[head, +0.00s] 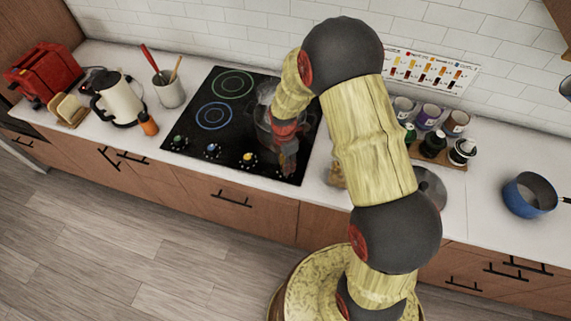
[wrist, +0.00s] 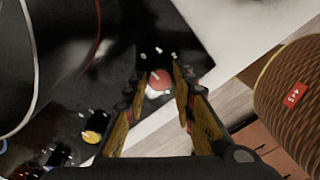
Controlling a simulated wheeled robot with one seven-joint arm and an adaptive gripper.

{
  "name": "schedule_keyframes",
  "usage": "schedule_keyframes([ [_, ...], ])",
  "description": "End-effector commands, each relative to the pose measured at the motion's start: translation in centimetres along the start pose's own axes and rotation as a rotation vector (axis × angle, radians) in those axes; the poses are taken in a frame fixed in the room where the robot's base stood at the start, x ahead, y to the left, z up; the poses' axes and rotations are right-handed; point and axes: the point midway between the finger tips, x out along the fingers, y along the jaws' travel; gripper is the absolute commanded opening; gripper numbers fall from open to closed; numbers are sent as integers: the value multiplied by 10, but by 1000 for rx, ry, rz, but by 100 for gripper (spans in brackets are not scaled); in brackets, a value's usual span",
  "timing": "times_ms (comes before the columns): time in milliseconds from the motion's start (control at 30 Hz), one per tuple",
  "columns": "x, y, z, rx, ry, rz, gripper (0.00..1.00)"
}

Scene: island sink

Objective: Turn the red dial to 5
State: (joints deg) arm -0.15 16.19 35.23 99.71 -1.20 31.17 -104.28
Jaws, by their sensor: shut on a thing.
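The red dial (wrist: 159,79) sits on the black cooktop (head: 193,138) near its front right corner. In the wrist view it lies between the fingers of my gripper (wrist: 158,80), which are closed in on it. White marks are on the cooktop just beyond it; no number can be read.
Yellow (head: 250,159), blue (head: 213,150) and green (head: 179,140) dials line the cooktop's front edge to the left. A glass pot (head: 264,112) stands on the cooktop behind my gripper. A patterned brown object (wrist: 290,95) stands close on the right in the wrist view.

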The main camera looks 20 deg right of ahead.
Motion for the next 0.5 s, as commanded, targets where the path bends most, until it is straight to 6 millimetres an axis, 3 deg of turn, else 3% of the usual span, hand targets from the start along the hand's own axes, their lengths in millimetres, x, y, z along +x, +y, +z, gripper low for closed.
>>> schedule_keyframes([
  [233,0,0,0,0,0,1,1],
  [500,0,0,0,23,1,1,0],
])
